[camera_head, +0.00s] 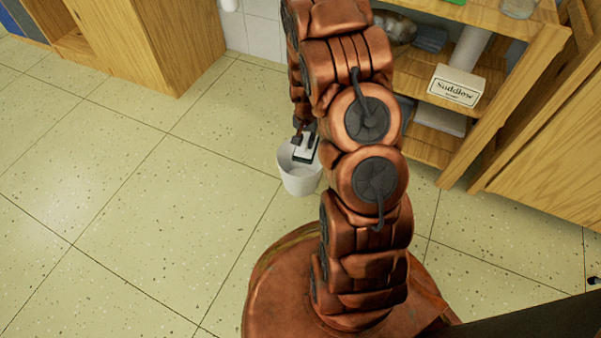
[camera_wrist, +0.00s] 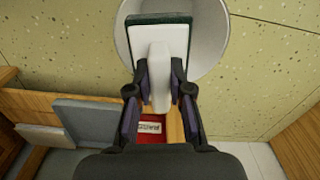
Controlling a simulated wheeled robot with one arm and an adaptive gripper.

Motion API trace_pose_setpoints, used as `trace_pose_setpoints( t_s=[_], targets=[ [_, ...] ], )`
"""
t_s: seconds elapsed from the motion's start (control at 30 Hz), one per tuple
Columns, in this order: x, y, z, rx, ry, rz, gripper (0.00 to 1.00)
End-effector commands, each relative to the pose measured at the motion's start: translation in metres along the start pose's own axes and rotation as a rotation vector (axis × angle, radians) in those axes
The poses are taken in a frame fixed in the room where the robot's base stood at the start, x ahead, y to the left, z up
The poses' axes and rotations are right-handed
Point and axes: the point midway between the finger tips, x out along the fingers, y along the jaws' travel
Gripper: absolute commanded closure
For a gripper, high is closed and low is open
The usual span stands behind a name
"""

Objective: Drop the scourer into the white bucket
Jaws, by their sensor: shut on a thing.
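The scourer (camera_wrist: 159,40) is a white block with a handle-like ridge and a dark green pad edge. My gripper (camera_wrist: 159,88) is shut on its white ridge in the wrist view. In the head view the scourer (camera_head: 304,149) shows over the opening of the white bucket (camera_head: 300,182), with my gripper (camera_head: 303,132) at its upper end. The bucket stands upright on the floor, and its rim (camera_wrist: 213,58) shows around and behind the scourer in the wrist view. The exact height of the scourer against the rim is hard to tell.
A wooden shelf unit (camera_head: 540,60) with a labelled white box (camera_head: 457,87) stands at the right. A wooden cabinet (camera_head: 140,45) stands at the upper left. The speckled floor (camera_head: 110,210) left of the bucket is clear. My arm hides part of the middle.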

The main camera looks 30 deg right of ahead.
Motion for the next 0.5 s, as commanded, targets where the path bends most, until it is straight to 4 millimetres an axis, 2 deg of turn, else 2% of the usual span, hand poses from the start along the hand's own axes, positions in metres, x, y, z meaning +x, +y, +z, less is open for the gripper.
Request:
trace_pose_setpoints(
  t_s=[0.23,0.27,0.5],
  targets=[
    [0.0006,0.0,0.0001,0.0,-0.001,0.0,1.0],
    [0.0006,0.0,0.0001,0.0,-0.001,0.0,0.78],
    [0.0007,0.0001,0.0003,0.001,-0.001,0.0,0.53]
  ],
)
